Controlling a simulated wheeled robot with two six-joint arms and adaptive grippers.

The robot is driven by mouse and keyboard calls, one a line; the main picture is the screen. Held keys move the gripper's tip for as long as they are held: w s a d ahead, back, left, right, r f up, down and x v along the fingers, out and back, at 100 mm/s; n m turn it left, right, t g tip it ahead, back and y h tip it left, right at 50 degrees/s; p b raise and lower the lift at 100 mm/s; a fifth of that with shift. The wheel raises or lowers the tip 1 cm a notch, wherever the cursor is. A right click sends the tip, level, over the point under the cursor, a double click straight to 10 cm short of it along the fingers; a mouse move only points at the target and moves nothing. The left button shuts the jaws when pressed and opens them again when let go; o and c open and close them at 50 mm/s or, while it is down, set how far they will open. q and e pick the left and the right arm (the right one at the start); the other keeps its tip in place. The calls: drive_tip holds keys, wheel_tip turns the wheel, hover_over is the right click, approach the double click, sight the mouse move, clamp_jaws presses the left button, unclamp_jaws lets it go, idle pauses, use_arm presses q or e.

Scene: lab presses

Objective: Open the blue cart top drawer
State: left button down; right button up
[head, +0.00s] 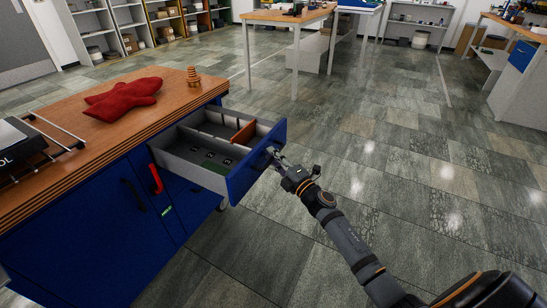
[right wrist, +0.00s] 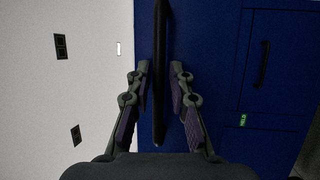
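The blue cart (head: 95,235) stands at the left with a wooden top. Its top drawer (head: 190,163) is pulled far out, and its grey inside with dividers shows. The drawer's blue front (head: 250,170) faces right. My right gripper (head: 279,157) is at this front. In the right wrist view its fingers (right wrist: 160,90) stand on either side of the black bar handle (right wrist: 160,60), with narrow gaps visible beside the bar. It looks open around the handle. My left gripper is out of view.
A red cushion-like object (head: 124,98) and a small stacked wooden piece (head: 192,77) lie on the cart's top. A black-and-white device (head: 18,143) sits at its left edge. Other tables and shelves stand farther back. The tiled floor (head: 390,165) right of the drawer is clear.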

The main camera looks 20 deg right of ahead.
drive_tip(key=v, duration=1.2)
idle(0.4)
